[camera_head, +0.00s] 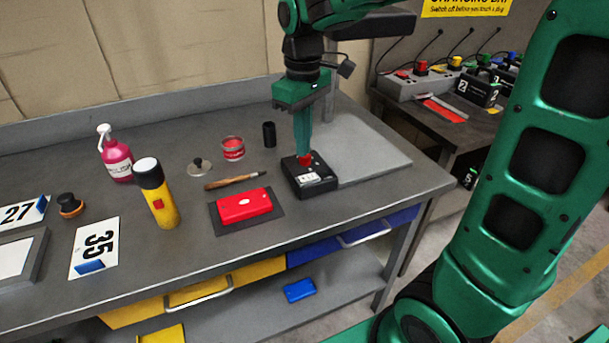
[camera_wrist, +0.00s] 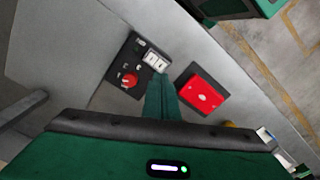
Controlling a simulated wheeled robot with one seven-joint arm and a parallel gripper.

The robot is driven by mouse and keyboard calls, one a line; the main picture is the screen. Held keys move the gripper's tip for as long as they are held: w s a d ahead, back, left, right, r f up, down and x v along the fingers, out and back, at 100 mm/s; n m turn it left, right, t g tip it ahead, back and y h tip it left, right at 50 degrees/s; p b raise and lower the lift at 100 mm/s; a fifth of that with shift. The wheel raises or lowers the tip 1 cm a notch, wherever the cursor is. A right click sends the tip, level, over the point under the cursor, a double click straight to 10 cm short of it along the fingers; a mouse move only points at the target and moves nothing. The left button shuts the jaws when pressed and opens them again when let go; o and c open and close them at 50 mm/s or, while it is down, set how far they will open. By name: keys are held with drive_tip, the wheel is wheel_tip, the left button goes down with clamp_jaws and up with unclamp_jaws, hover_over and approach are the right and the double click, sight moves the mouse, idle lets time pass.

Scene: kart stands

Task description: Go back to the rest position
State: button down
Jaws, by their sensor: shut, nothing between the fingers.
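My gripper (camera_head: 303,152) is green and points down at the right part of the workbench, its fingers together and empty. In the head view its tips are over or just behind a black box with a red knob (camera_head: 309,178); I cannot tell whether they touch it. In the wrist view the gripper (camera_wrist: 161,82) comes between the black box (camera_wrist: 133,66) and a red case (camera_wrist: 203,95). The red case lies on a dark mat (camera_head: 228,228) to the left of the box in the head view.
A grey plate (camera_head: 370,150) lies right. A charging table (camera_head: 440,125) stands behind.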

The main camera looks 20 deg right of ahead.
drive_tip(key=s+d+f+m, duration=0.3)
drive_tip(key=s+d+m, duration=0.3)
drive_tip(key=s, duration=0.5)
drive_tip(key=s+d+f+m, duration=0.3)
drive_tip(key=s+d+m, duration=0.3)
drive_tip(key=s+d, duration=0.5)
drive_tip(key=shift+s, duration=0.75)
drive_tip(key=shift+d, duration=0.1)
drive_tip(key=w+a+r+n, duration=0.2)
drive_tip(key=w+a+r, duration=0.2)
drive_tip(key=w, duration=0.3)
drive_tip(key=w+a+r+n, duration=0.2)
drive_tip(key=w+a+r, duration=0.2)
drive_tip(key=w+a, duration=0.2)
drive_tip(key=w+a+r+n, duration=0.2)
drive_tip(key=w+a+r, duration=0.2)
drive_tip(key=w, duration=0.6)
drive_tip(key=shift+w+a+r, duration=0.25)
drive_tip(key=shift+a+r, duration=0.15)
drive_tip(key=shift+r, duration=0.2)
